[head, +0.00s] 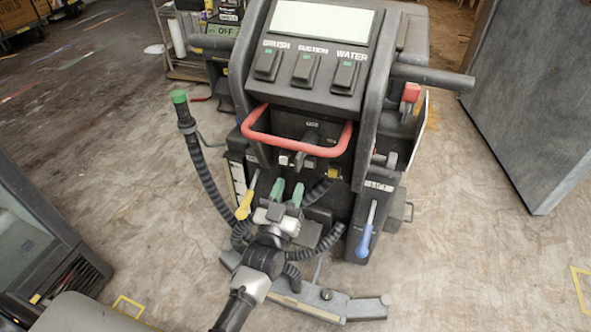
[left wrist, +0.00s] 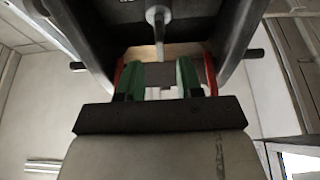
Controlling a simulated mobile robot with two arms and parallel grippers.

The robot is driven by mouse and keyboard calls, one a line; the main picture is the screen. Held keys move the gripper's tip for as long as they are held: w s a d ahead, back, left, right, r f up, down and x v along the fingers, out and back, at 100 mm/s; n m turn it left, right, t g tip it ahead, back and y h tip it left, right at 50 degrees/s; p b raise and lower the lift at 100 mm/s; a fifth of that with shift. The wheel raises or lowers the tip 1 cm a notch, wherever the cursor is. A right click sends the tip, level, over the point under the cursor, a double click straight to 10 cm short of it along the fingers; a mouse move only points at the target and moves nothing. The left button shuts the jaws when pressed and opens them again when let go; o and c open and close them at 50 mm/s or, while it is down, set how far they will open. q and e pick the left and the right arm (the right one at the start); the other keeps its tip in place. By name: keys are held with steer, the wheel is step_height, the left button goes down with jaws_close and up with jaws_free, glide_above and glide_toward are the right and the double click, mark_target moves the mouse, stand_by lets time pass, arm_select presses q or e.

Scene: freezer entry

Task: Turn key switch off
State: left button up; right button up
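The key switch (head: 311,137) appears to be the dark knob under a small label, behind the red bar on the front of the floor-cleaning machine (head: 330,75). Its exact turn position is too small to tell. My left gripper (head: 287,193) has green fingertips and is below the red bar, apart from the switch. In the left wrist view the gripper (left wrist: 159,80) shows a gap between its fingers and holds nothing. A grey rod-like part (left wrist: 158,30) of the machine is ahead of it; I cannot tell if this is the switch. My right gripper is out of view.
The red bar (head: 255,132) curves around the switch area. A yellow lever (head: 246,198) and a blue lever (head: 366,235) flank my gripper. A green-tipped hose wand (head: 185,110) stands at the left. A grey panel (head: 535,100) is at the right. Open floor lies on both sides.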

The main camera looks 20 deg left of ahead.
arm_select(q)
steer(key=shift+v, duration=1.7)
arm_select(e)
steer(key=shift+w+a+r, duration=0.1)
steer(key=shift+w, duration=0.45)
